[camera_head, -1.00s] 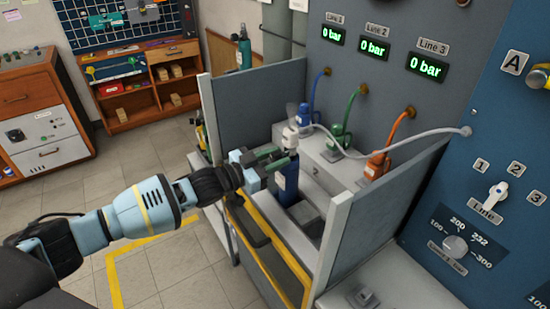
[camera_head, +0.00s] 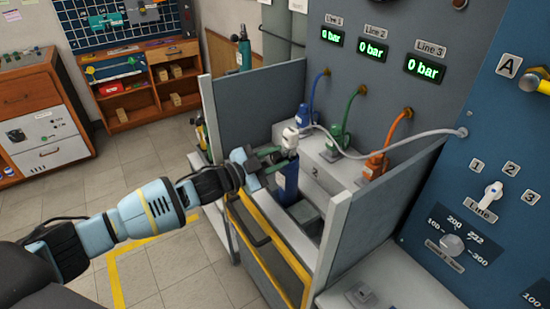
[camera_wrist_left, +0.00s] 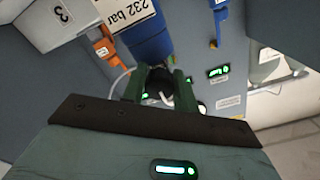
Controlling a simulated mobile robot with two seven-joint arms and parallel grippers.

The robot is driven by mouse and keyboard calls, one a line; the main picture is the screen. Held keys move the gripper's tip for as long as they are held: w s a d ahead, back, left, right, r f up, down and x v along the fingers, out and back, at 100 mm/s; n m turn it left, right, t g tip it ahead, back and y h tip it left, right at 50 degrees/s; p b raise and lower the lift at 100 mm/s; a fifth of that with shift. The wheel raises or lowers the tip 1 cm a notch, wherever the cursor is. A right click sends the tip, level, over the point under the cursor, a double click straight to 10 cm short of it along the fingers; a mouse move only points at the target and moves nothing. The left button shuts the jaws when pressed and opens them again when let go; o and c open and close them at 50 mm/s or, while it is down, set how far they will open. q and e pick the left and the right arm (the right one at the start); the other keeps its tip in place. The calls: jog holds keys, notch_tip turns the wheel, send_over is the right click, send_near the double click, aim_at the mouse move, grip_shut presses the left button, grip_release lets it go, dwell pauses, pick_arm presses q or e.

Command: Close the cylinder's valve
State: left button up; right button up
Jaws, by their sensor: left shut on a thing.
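In the left wrist view the blue cylinder (camera_wrist_left: 148,40) carries a white "232 bar" label. The fingers partly hide the valve. My right gripper is not in view.
Blue, green (camera_head: 338,136) and orange (camera_head: 376,164) hose connectors stand behind the cylinder. A pale hose (camera_head: 385,152) runs across to the blue panel. Grey side walls (camera_head: 332,245) flank the bay. The Line displays (camera_head: 373,49) read 0 bar.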

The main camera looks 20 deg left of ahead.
aim_at(272, 160)
pick_arm(q)
jog(key=o, duration=1)
jog(key=v, duration=0.6)
jog(key=shift+s+a+f, duration=0.1)
jog(key=shift+s+a, duration=0.15)
jog(key=shift+s, duration=0.05)
jog(key=shift+s+a, duration=0.3)
jog(key=shift+s, duration=0.15)
jog(key=shift+a, duration=0.1)
